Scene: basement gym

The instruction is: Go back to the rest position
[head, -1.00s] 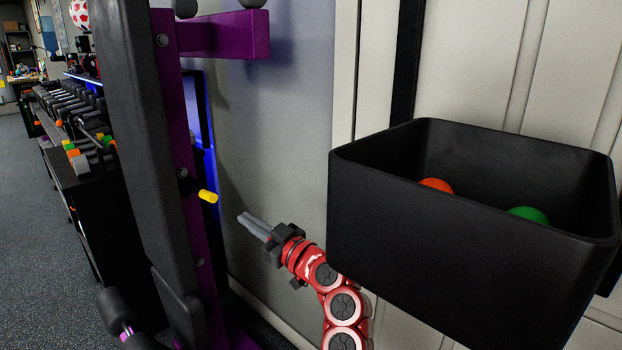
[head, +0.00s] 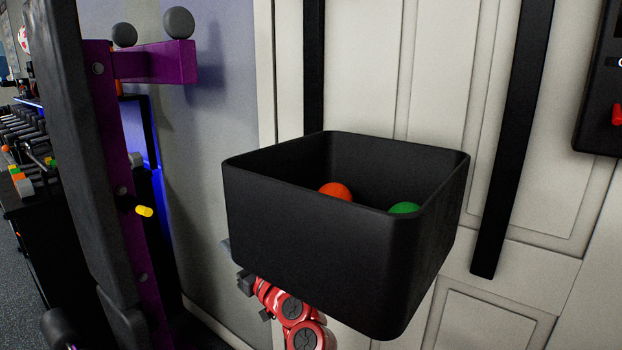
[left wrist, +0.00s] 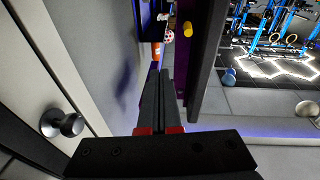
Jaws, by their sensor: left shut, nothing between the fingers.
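My left gripper (head: 227,248) is low in the head view, mostly hidden behind a black bin, with only a grey bit of finger showing at the bin's left edge. Part of my red left arm (head: 298,322) shows under the bin. In the left wrist view the two dark fingers (left wrist: 160,78) lie together, shut and empty. My right gripper is in neither view.
The black open bin (head: 300,240) holds an orange ball (head: 336,191) and a green ball (head: 405,208). A purple rack (head: 128,230) with a yellow knob (head: 144,211) stands left. Pale panelled doors (head: 420,90) are behind. The left wrist view shows a doorknob (left wrist: 62,122).

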